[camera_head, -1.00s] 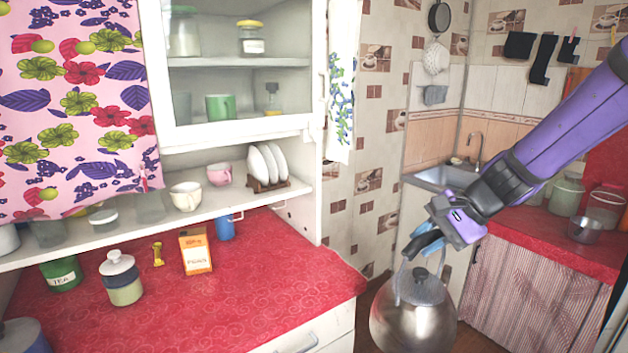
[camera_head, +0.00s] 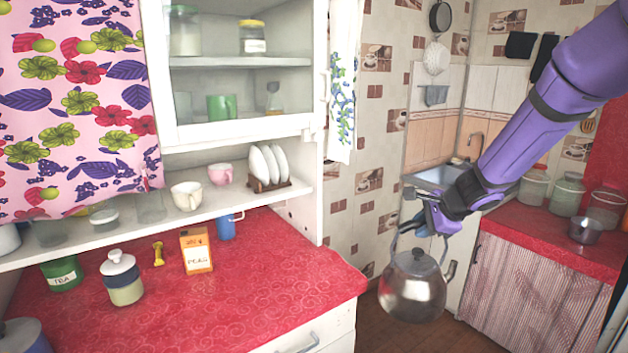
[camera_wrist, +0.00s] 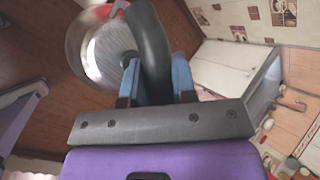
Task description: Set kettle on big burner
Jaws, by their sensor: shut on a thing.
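The kettle (camera_head: 413,287) is a shiny steel pot with a dark lid knob and a raised handle. It hangs above the floor, between the red counter on the left and the sink corner. My gripper (camera_head: 424,226) is shut on the kettle's handle from above. In the wrist view, the gripper's blue fingers (camera_wrist: 158,82) lie on either side of the black handle (camera_wrist: 150,45), and the kettle's round body (camera_wrist: 92,50) shows beyond them. The kettle hangs close to upright. No burner or stove shows in any view.
The left red counter (camera_head: 270,290) holds a lidded jar (camera_head: 122,279), a box (camera_head: 196,251) and a blue mug (camera_head: 228,226). A sink (camera_head: 436,178) stands in the back corner. The right red counter (camera_head: 530,235) holds several jars and a small pot (camera_head: 585,231).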

